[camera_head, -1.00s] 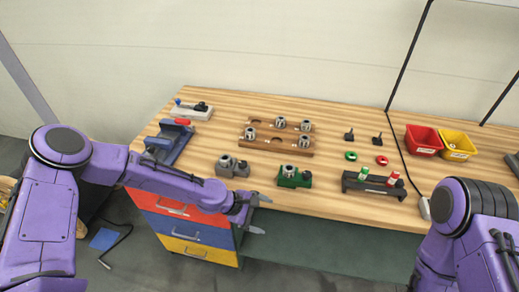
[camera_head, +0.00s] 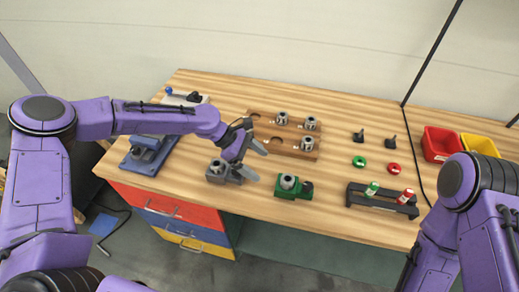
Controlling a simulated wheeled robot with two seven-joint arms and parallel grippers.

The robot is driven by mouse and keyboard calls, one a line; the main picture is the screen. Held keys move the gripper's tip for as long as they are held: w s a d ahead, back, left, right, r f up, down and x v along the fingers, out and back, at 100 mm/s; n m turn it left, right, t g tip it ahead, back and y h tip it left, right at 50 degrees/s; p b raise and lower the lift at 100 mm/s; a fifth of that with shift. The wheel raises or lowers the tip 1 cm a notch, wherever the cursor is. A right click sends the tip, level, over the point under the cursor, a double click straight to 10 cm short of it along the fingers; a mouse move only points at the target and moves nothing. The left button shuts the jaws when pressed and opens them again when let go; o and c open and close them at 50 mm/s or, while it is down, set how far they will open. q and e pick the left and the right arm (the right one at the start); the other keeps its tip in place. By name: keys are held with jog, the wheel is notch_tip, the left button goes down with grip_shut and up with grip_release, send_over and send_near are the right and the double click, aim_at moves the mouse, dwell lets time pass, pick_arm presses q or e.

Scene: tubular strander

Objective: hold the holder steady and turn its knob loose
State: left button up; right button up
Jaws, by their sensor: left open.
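Two holders stand near the front of the wooden bench. The grey holder (camera_head: 217,173) is a block with a round metal piece on top. The green holder (camera_head: 294,188) also has a round metal piece on top and a dark knob-like part (camera_head: 306,190) at its right side. My left gripper (camera_head: 257,164) is open and empty, with its fingers pointing right, just above and right of the grey holder. Its near finger overlaps the grey holder's right end in the picture; I cannot tell if they touch. My right arm shows at the right edge, but its gripper is out of view.
A wooden rack (camera_head: 290,145) with metal pieces lies behind the holders. A blue vise-like fixture (camera_head: 144,155) is at the left. A dark stand (camera_head: 382,200) with green and red pieces is at the right, with red (camera_head: 440,143) and yellow (camera_head: 479,145) bins behind.

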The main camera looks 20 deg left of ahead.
aim_at(279, 181)
pick_arm(q)
jog(key=b+x, duration=0.3)
jog(key=s+b+x, duration=0.1)
jog(key=b+x, duration=0.2)
jog(key=b, duration=0.1)
jog(key=shift+s+d+f, duration=0.1)
jog(key=shift+s+f, duration=0.1)
jog(key=shift+f, duration=0.25)
jog(key=shift+w+d+f, duration=0.2)
jog(key=shift+d+f, duration=0.25)
jog(key=shift+d, duration=0.15)
jog(key=shift+w+d+f, duration=0.2)
jog(key=shift+d+f, duration=0.2)
jog(key=shift+d, duration=0.2)
jog(key=shift+d+f, duration=0.25)
jog(key=shift+d, duration=0.2)
jog(key=shift+s+r, duration=0.15)
jog(key=shift+s, duration=0.05)
jog(key=c, duration=1.5)
